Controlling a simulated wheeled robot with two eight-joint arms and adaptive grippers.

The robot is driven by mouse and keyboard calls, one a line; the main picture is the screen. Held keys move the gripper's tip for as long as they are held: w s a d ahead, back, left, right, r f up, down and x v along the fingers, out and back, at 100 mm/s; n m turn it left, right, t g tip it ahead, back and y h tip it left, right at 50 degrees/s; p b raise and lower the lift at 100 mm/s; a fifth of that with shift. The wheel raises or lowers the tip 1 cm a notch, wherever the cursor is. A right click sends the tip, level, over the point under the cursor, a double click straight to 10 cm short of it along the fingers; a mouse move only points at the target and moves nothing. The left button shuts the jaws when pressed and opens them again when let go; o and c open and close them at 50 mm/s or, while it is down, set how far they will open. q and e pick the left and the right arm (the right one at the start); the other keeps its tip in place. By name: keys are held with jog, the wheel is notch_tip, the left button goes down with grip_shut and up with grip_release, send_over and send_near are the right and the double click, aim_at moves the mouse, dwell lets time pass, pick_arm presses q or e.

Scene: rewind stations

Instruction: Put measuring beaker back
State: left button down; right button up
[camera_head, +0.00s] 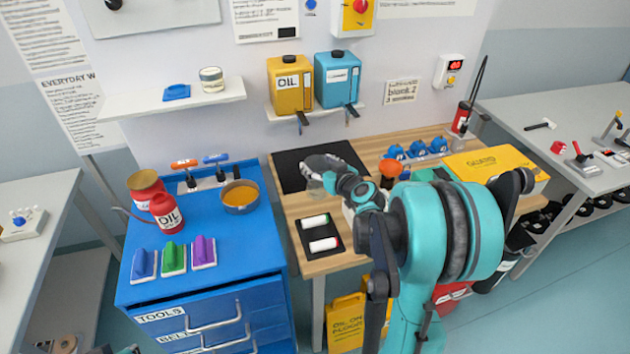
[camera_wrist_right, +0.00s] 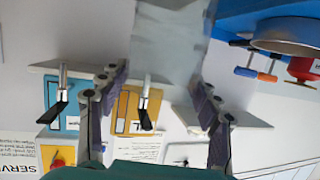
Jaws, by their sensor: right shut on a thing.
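The measuring beaker (camera_wrist_right: 168,42) is clear and see-through. In the wrist view it sits at the top middle, between the two fingers of my right gripper (camera_wrist_right: 160,88), which is shut on it. In the head view my right gripper (camera_head: 322,166) is above the black mat (camera_head: 348,153) on the wooden bench. The beaker is hard to make out there against the dark mat. Only a small dark and teal part shows at the bottom left edge of the head view, perhaps of my left arm; its jaws cannot be made out.
A blue tool cabinet (camera_head: 135,284) stands left, with a red oil can (camera_head: 167,213), a round pan (camera_head: 240,197) and coloured brushes. A wall shelf holds a yellow oil canister (camera_head: 290,85) and a blue canister (camera_head: 337,79). Two white rollers lie in a black tray (camera_head: 302,238).

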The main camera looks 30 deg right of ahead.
jog(key=shift+w+a+f, duration=0.1)
jog(key=shift+w+f, duration=0.4)
jog(key=shift+w, duration=0.2)
jog(key=shift+f+b, duration=1.1)
jog(key=shift+f, duration=0.9)
jog(key=shift+r, duration=0.1)
jog(key=o, duration=1.8)
